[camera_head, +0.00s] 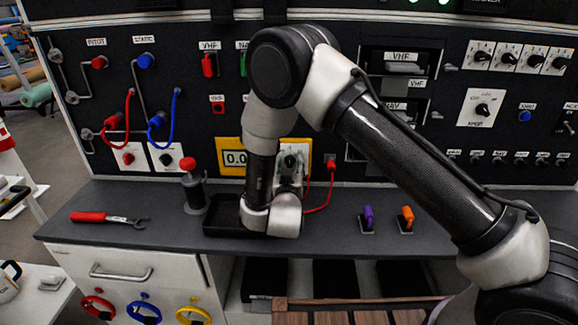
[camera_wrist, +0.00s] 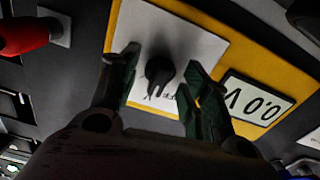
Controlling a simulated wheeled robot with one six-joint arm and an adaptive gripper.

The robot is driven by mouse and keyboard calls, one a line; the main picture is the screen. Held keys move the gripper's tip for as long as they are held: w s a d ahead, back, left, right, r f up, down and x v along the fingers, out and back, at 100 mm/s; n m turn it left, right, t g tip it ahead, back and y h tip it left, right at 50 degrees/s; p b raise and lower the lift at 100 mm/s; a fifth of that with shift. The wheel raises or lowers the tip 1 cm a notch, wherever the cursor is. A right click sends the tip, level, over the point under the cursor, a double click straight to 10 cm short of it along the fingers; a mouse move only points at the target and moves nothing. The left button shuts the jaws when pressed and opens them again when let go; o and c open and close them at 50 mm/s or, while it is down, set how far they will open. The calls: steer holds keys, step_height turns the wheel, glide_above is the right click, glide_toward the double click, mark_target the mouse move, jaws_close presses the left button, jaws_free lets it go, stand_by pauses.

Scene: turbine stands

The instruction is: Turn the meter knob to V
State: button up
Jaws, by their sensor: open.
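The yellow meter (camera_head: 230,143) is mounted on the black panel, and its display (camera_wrist: 256,101) reads 0.0 V, seen turned over in the wrist view. Its black knob (camera_wrist: 160,72) stands on a white plate (camera_wrist: 190,44) beside the display. My gripper (camera_wrist: 161,64) is open, with one finger on each side of the knob and visible gaps to it. Small lettering below the knob in the wrist view is partly blurred, and I cannot read the knob's setting surely. In the head view my gripper (camera_head: 291,165) is in front of the meter and hides much of its right part.
A black tray (camera_head: 215,222) lies on the counter under my arm. A red-topped cylinder (camera_head: 195,190) stands left of it. A red probe (camera_head: 331,166) with a red lead is right of the meter. A wrench (camera_head: 110,219) and purple (camera_head: 368,216) and orange (camera_head: 407,217) items rest on the counter.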

mark_target(289, 165)
steer(key=shift+s+a, duration=0.1)
steer(key=shift+s, duration=2.3)
